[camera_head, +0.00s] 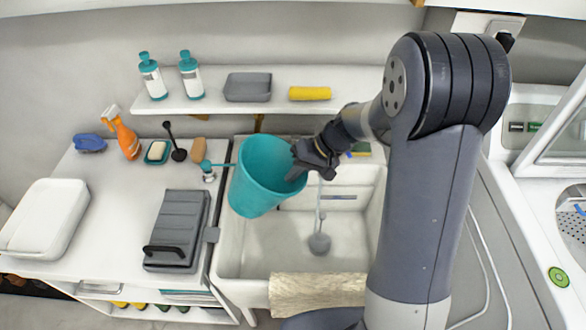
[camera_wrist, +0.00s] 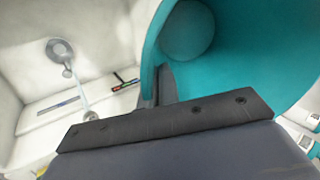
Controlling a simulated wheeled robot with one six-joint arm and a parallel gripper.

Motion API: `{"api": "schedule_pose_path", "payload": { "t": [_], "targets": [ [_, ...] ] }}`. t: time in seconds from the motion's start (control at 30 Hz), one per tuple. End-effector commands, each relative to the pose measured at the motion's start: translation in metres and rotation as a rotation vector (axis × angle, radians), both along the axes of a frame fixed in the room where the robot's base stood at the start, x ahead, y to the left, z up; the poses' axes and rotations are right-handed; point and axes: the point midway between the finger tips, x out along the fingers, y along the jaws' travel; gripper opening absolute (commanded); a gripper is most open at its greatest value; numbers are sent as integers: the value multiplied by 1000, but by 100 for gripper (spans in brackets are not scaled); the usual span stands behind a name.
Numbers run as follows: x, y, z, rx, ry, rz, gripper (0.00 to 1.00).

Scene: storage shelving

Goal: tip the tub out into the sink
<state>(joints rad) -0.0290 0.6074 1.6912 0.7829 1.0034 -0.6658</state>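The teal tub (camera_head: 262,190) is in the air over the left part of the white sink (camera_head: 229,262). Its open mouth faces up, and it looks close to upright in the head view. My gripper (camera_head: 303,165) is at the right side of its rim. In the wrist view my gripper (camera_wrist: 162,88) is shut on the wall of the tub (camera_wrist: 240,60). Its round bottom shows there, and I see nothing loose inside. Part of the gripper's grip is hidden by its own body.
A beige cloth (camera_head: 316,290) hangs over the sink's front edge. A shelf (camera_head: 345,92) runs behind.

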Motion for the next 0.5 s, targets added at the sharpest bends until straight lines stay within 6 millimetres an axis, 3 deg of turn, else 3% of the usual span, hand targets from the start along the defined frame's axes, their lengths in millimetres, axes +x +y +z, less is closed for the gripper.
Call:
{"api": "schedule_pose_path", "payload": {
  "t": [0.03, 0.5],
  "targets": [
    [0, 0, 9, -17, 0, 1, 0],
    [0, -8, 36, -187, 3, 2, 0]
  ]
}}
